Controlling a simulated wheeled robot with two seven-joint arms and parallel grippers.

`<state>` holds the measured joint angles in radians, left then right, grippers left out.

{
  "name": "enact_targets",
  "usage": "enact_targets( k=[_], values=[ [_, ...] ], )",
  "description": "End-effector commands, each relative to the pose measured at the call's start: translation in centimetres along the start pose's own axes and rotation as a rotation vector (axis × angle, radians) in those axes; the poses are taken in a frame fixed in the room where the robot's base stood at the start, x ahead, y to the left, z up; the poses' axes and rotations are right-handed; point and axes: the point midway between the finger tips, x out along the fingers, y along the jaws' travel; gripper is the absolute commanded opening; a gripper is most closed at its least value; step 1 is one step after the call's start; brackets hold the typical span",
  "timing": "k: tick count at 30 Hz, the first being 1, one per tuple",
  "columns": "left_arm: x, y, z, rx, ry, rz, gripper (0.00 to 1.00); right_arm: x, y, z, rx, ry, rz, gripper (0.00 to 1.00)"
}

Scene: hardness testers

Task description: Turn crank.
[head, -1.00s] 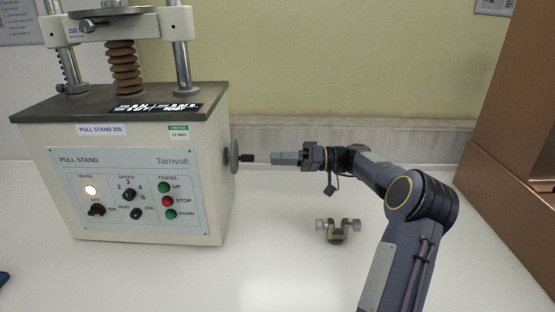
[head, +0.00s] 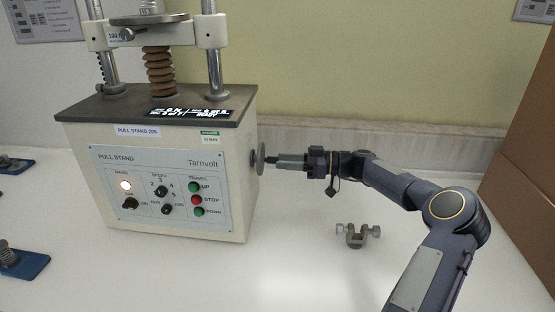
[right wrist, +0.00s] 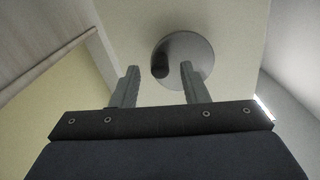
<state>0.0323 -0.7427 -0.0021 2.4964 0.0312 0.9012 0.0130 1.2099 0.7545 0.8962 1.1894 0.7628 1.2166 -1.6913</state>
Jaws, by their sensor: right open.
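The crank is a grey disc (head: 261,159) on the right side of the pull stand (head: 180,165), with a short dark handle (head: 270,162) pointing outward. In the right wrist view the disc (right wrist: 190,55) lies ahead, with the dark handle (right wrist: 160,69) on its left part. My right gripper (head: 279,162) is at the handle's outer end in the head view. In the right wrist view its open fingers (right wrist: 158,82) have the handle between their tips in the picture; contact with it cannot be told. My left gripper is not in view.
A small grey clamp-like part (head: 356,236) lies on the white table (head: 300,275) below my right arm. Blue-based pieces (head: 22,264) lie at the left edge. A brown box-like thing (head: 525,170) stands at the right. The table front is clear.

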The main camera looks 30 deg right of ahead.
Motion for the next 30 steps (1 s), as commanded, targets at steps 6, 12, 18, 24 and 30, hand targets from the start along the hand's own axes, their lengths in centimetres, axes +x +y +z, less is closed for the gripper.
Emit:
enact_targets(
  k=[6, 12, 18, 24, 30],
  values=[
    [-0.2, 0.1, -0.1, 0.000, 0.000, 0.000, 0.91, 2.4, 0.0, -0.1, 0.000, 0.000, -0.001, 0.41],
    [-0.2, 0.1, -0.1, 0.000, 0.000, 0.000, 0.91, 2.9, 0.0, 0.0, 0.001, 0.000, 0.001, 0.41],
    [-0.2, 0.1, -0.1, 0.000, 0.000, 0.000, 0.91, 2.8, 0.0, 0.0, 0.001, 0.000, 0.001, 0.31],
    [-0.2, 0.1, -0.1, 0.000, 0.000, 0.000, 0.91, 2.8, 0.0, 0.0, 0.001, 0.000, 0.001, 0.05],
    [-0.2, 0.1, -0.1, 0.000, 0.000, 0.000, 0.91, 2.8, 0.0, 0.0, 0.005, 0.000, 0.001, 0.00]
  ],
)
